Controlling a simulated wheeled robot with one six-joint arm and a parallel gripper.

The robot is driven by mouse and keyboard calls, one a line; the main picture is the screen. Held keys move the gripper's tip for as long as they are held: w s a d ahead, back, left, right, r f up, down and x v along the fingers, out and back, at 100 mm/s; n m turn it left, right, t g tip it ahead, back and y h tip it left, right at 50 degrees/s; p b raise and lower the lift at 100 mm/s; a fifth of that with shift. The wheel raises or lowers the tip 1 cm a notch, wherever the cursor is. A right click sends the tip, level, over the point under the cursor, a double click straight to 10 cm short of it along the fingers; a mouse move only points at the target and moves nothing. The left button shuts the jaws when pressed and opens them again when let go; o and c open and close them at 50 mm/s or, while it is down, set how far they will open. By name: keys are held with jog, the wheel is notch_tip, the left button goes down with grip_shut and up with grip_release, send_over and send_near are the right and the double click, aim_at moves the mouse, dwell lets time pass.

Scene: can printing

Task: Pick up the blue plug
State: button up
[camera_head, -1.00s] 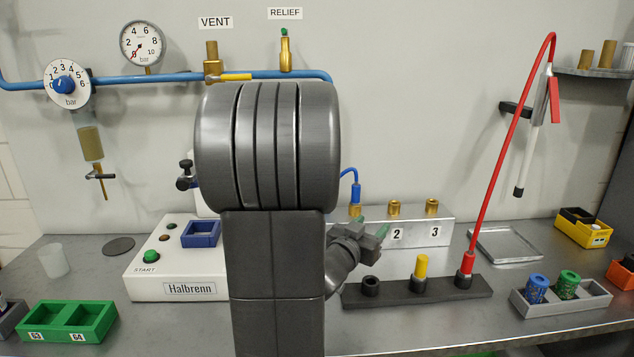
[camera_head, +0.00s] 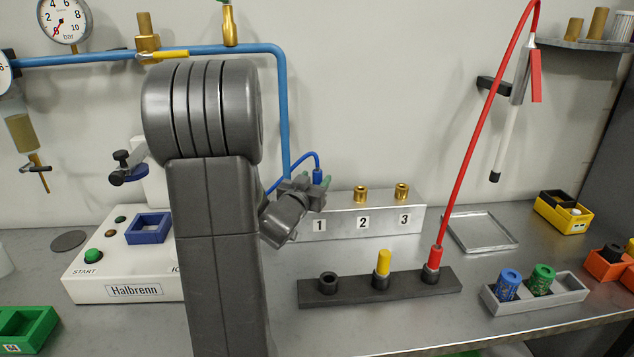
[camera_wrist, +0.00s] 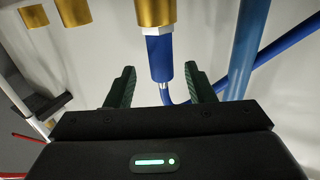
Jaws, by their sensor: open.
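The blue plug (camera_head: 318,177) stands upright above position 1 of the grey numbered block (camera_head: 390,223), with a blue hose bending away from its top. In the wrist view the blue plug (camera_wrist: 160,55) meets a brass fitting (camera_wrist: 156,12). My gripper (camera_head: 314,183) is at the plug in the head view and hides the fitting below it. In the wrist view my gripper (camera_wrist: 160,78) is open, with one dark green finger on each side of the plug. Gaps show between both fingers and the plug.
A blue pipe (camera_head: 283,110) runs down close behind my gripper. Brass fittings (camera_head: 361,194) stand at positions 2 and 3. A dark rack (camera_head: 345,290) in front holds a yellow plug (camera_head: 383,262) and a red plug (camera_head: 434,257) with a red hose.

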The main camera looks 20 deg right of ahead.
aim_at(320, 170)
jog(key=p+x, duration=0.1)
jog(key=x, duration=0.4)
jog(key=shift+w+r, duration=0.15)
grip_shut()
